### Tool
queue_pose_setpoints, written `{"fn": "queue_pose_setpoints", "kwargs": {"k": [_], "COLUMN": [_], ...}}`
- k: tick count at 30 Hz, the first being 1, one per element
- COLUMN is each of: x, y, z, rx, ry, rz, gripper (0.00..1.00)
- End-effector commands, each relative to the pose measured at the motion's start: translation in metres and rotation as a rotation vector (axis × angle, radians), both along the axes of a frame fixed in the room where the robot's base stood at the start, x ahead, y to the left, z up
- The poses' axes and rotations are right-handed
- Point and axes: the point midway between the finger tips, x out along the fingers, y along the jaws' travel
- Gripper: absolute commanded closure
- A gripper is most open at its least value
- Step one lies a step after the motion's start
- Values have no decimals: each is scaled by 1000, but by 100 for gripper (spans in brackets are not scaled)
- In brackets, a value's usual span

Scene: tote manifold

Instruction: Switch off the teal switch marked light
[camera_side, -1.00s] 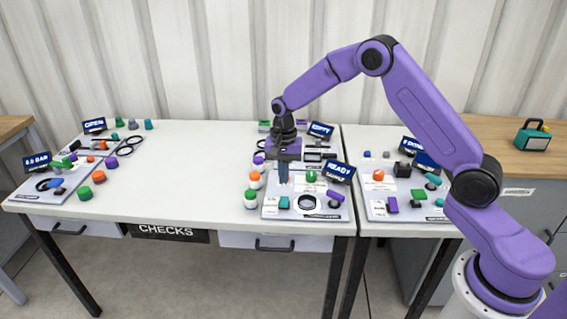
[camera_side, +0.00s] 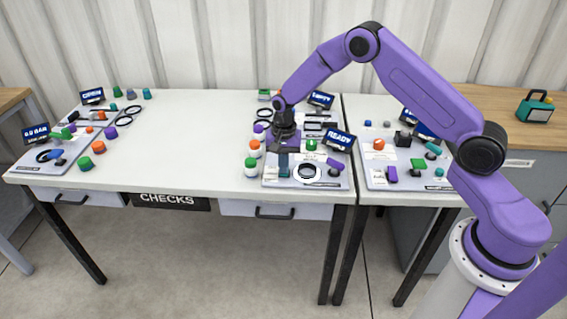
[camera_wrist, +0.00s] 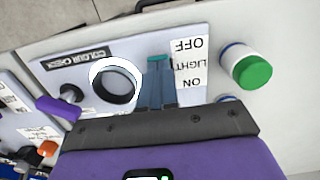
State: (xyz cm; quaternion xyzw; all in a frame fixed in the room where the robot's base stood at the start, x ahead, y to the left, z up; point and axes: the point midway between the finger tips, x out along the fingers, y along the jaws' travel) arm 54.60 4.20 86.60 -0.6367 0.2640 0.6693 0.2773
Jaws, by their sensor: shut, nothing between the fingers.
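The teal switch (camera_wrist: 157,57) shows as a small strip in the wrist view, just beyond my fingertips. Most of it is hidden behind my fingers, so I cannot tell its position or whether I touch it. Its white label (camera_wrist: 188,63) reads OFF, LIGHT, ON, upside down, with OFF at the top of the picture. My gripper (camera_wrist: 156,80) is shut and empty, low over the switch. In the side view my gripper (camera_side: 284,171) points down at the front left part of the grey panel (camera_side: 335,181) under the READY sign (camera_side: 340,139).
A white ring with a dark centre (camera_wrist: 95,74) lies close beside my fingers. A purple lever (camera_wrist: 57,107) is further left. A green-topped white bottle (camera_wrist: 254,73) stands right of the label; an orange-topped one (camera_side: 255,146) stands behind it.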

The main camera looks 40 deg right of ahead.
Motion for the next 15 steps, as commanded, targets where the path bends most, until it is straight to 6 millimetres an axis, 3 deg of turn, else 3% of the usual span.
{"fn": "queue_pose_setpoints", "kwargs": {"k": [15], "x": [-5], "y": [4], "z": [-13], "rx": [-69], "ry": [-68], "rz": [1], "gripper": [100]}}
